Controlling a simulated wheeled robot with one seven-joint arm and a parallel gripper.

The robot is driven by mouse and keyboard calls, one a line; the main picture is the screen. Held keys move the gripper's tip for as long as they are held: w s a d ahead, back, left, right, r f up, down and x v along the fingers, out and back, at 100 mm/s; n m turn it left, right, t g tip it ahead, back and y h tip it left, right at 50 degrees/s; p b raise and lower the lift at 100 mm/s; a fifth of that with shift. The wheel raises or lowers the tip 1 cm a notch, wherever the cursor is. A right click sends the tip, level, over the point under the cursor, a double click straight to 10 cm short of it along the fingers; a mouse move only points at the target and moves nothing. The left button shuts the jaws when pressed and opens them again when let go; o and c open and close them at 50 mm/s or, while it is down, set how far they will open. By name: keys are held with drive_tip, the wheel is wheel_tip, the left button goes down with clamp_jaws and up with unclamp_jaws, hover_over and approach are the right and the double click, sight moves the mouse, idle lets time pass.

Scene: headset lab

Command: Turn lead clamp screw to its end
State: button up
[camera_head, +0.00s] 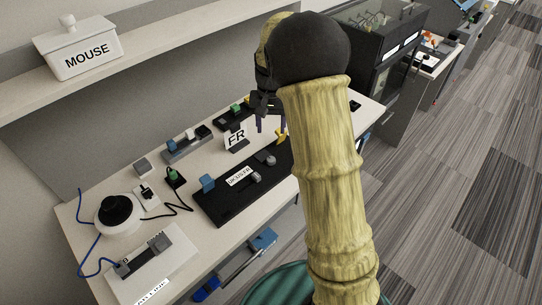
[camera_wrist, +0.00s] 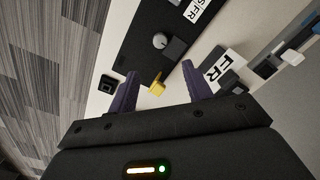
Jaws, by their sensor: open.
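A small yellow piece with a wing-like top (camera_wrist: 156,86) stands at the edge of a long black board; it may be the lead clamp screw, but I cannot tell for sure. It also shows in the head view (camera_head: 281,136), partly behind my arm. The black board (camera_head: 215,208) lies on the bench and carries a blue block, a white label and a grey round knob (camera_wrist: 160,40). My gripper (camera_head: 270,123) is open and empty above the board's far end. In the wrist view its dark purple fingers lie on either side of the yellow piece, apparently apart from it.
An FR sign (camera_head: 237,137) stands just behind the board, near the gripper. A small black square part (camera_wrist: 107,84) lies beside the left finger. A round white base with a black top (camera_head: 118,212) and cables occupy the bench's left. A shelf holds a MOUSE box (camera_head: 80,53).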

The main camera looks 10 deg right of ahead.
sight(271, 159)
wheel_tip(271, 159, down, 14)
drive_tip(key=shift+r, duration=0.2)
drive_tip(key=c, duration=1)
